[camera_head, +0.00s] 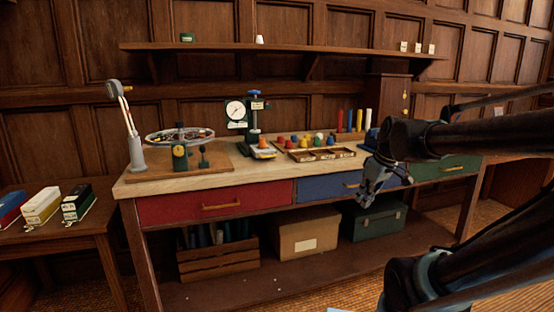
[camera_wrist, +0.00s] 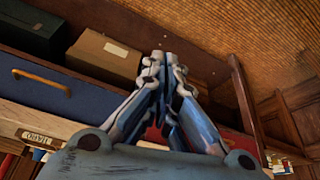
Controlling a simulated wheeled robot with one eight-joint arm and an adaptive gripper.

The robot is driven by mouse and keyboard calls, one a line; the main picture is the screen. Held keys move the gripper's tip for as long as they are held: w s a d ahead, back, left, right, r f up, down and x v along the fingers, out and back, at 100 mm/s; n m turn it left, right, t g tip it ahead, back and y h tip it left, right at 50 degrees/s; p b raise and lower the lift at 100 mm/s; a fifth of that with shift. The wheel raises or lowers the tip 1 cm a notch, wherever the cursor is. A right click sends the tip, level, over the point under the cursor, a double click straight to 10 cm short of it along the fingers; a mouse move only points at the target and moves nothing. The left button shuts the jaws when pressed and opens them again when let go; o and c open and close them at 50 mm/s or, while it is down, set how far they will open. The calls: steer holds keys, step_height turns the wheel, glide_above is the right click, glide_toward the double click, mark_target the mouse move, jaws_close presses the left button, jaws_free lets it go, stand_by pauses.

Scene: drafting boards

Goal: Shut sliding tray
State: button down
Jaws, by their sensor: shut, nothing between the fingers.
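The workbench has three drawer fronts: a red drawer (camera_head: 175,209), a blue drawer (camera_head: 318,190) and a green drawer (camera_head: 433,171), each with a brass handle. I cannot tell which is the sliding tray, or whether any drawer stands slightly out. My gripper (camera_head: 364,202) is shut and empty in front of the blue drawer, and hides part of that drawer and its handle. In the wrist view, my gripper (camera_wrist: 165,58) points toward the lower shelf. The blue drawer (camera_wrist: 52,96) is at left there, and the red drawer shows partly behind the fingers.
The lower shelf (camera_head: 325,270) holds a slatted crate (camera_head: 218,262), a cardboard box (camera_head: 305,236) and a green case (camera_head: 378,222). The benchtop (camera_head: 270,174) carries a dial gauge (camera_head: 236,111) and a compartmented wooden tray (camera_head: 345,152). A side table (camera_head: 70,238) stands at left.

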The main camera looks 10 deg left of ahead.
mark_target(270, 149)
steer(key=w+a+r+n+y, duration=0.2)
steer(key=w+a+r+n, duration=0.25)
steer(key=a, duration=0.45)
steer(key=w+a+r+n+y, duration=0.1)
steer(key=w+a+r+n, duration=0.2)
steer(key=w+a+n, duration=0.4)
steer(key=w+a+r+n+y, duration=0.2)
steer(key=w+a+r, duration=0.2)
steer(key=a, duration=0.6)
steer(key=shift+g, duration=0.3)
steer(key=x, duration=0.8)
steer(key=shift+w+f, duration=0.15)
steer(key=shift+f, duration=0.25)
steer(key=shift+w+a, duration=0.9)
steer(key=shift+w, duration=0.25)
steer(key=shift+w+a+r, duration=0.1)
steer(key=shift+w+a, duration=0.25)
steer(key=shift+w, duration=0.25)
steer(key=shift+w+a, duration=0.25)
steer(key=shift+w, duration=0.1)
steer(key=w+a, duration=0.1)
steer(key=w, duration=0.1)
steer(key=w+a, duration=0.3)
steer(key=w, duration=0.2)
steer(key=shift+w+a, duration=0.1)
steer(key=shift+a, duration=0.1)
